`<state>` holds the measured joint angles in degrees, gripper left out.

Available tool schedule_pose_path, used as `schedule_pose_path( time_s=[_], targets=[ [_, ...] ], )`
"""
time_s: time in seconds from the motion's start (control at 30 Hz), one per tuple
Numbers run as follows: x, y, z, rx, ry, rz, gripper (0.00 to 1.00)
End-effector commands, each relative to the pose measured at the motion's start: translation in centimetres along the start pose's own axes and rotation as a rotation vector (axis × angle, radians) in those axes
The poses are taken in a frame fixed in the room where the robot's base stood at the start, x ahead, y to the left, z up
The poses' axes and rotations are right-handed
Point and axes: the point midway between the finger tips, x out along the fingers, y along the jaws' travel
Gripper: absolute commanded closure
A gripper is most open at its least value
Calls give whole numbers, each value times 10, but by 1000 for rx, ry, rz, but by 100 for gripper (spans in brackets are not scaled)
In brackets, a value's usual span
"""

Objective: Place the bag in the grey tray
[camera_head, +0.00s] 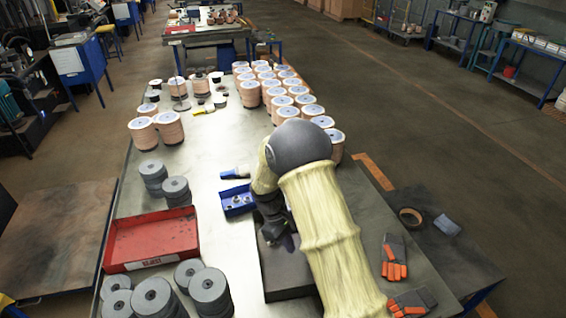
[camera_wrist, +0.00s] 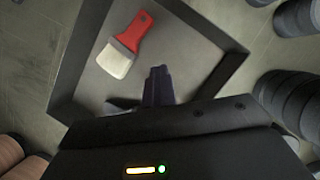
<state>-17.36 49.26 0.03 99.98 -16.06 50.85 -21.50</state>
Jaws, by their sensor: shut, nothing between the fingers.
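The grey tray (camera_head: 285,283) lies on the metal table, partly behind my arm in the head view. In the wrist view its dark wall (camera_wrist: 226,72) surrounds a grey floor. A brush (camera_wrist: 125,47) with a red handle and pale bristles lies inside it. My gripper (camera_wrist: 158,72) is shut and empty, pointing over the tray; it also shows in the head view (camera_head: 283,240). I see no bag for certain. A dark patch beside the fingers in the wrist view is too unclear to name. A small blue-grey packet (camera_head: 447,225) lies at the right.
A red bin (camera_head: 150,241) and stacks of grey discs (camera_head: 152,298) stand left of the tray. A blue bin (camera_head: 236,201) is just beyond it. Orange-and-grey gloves (camera_head: 394,256) and a tape roll (camera_head: 411,217) lie right of my arm.

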Motion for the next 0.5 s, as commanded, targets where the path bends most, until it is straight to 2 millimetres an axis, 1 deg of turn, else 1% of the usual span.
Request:
schedule_pose_path(
  time_s=[0.13,0.23,0.37,0.5],
  targets=[
    [-3,0,3,13,10,-1,100],
    [-12,1,14,55,39,-6,100],
    [-30,1,41,159,112,-17,100],
    [-51,-6,75,295,207,-29,100]
  ],
)
